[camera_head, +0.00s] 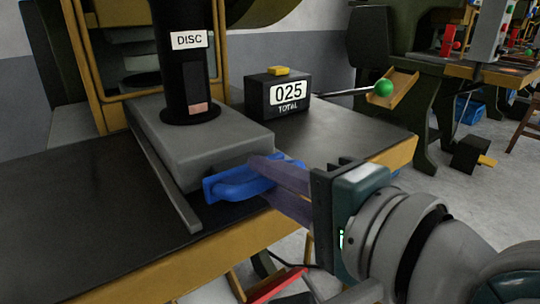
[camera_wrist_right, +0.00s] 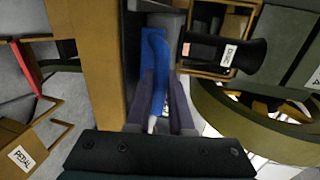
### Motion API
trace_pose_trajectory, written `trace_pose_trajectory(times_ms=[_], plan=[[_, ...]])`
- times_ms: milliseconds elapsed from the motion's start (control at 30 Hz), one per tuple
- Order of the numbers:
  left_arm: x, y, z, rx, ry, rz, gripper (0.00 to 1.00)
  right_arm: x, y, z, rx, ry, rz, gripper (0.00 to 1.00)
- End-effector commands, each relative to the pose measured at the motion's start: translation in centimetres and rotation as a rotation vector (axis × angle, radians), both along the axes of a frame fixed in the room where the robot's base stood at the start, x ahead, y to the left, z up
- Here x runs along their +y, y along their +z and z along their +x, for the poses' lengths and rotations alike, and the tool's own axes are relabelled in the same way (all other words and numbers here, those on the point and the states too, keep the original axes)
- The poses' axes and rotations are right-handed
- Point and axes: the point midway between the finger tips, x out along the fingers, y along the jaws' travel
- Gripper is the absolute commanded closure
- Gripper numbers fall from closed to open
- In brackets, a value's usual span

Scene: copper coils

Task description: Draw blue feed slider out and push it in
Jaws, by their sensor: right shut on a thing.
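The blue feed slider (camera_head: 232,187) has a blue front plate and handle at the front end of a grey block (camera_head: 205,150) on the dark table. My right gripper (camera_head: 262,172) reaches in from the right, its fingers shut on the blue handle. In the right wrist view the blue handle (camera_wrist_right: 158,62) runs between the two fingers (camera_wrist_right: 162,100). The fingers cover part of the handle, and the slider's body inside the block is hidden. My left gripper is not in view.
A black tube labelled DISC (camera_head: 188,70) stands on the block. A metal rail (camera_head: 165,180) runs along the block's left. The table's left part is clear.

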Motion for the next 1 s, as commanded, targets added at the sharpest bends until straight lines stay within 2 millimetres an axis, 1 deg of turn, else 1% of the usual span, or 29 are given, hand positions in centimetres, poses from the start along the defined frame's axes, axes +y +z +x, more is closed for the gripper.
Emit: trace_pose_trajectory(times_ms=[533,600,667,800,900,1000], plan=[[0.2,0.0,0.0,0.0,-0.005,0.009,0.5,0.0,0.0,0.0,0.001,0.0,-0.001,1.0],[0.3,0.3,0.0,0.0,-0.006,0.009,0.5,-0.2,0.0,-0.3,0.002,0.0,-0.002,1.0],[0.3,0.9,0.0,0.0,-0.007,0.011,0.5,-0.7,0.1,-0.9,0.004,0.0,-0.004,1.0],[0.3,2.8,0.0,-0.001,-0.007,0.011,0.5,-2.6,0.3,-3.6,0.006,0.001,-0.008,1.0],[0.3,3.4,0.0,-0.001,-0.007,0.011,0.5,-3.9,0.1,-5.3,0.006,0.002,-0.007,1.0],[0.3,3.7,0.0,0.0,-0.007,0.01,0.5,-4.7,0.0,-6.4,0.005,0.001,-0.006,1.0]])
